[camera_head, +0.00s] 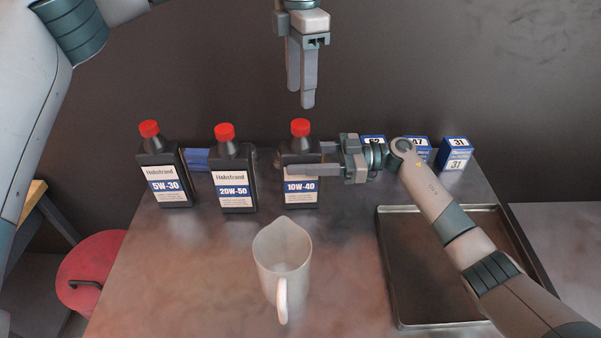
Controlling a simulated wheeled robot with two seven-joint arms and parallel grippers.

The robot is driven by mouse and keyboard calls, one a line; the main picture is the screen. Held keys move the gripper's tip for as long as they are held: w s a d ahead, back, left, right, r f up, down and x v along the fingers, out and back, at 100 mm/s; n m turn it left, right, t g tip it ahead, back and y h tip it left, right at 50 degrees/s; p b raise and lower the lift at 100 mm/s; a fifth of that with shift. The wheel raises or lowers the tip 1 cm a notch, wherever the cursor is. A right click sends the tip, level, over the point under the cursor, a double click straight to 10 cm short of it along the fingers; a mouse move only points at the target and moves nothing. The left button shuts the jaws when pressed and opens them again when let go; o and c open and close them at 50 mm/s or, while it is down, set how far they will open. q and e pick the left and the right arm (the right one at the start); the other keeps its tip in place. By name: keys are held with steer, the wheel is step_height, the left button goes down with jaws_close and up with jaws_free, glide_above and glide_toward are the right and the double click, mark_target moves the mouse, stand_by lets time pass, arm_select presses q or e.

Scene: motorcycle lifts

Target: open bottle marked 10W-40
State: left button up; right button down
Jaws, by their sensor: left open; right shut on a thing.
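The black bottle marked 10W-40 (301,198) stands upright on the table, with its red cap (300,127) on.
Bottles marked 20W-50 (236,178) and 5W-30 (163,175) stand to the left. A pitcher (283,255) stands in front. A metal tray (390,270) lies at right under my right arm. Small boxes, one marked 31 (455,154), stand behind.

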mark_target(300, 123)
arm_select(q)
steer(key=m, duration=2)
steer(key=shift+m, duration=0.4)
steer(key=m, duration=0.6)
steer(key=shift+f, duration=4)
steer(key=c, duration=1.1)
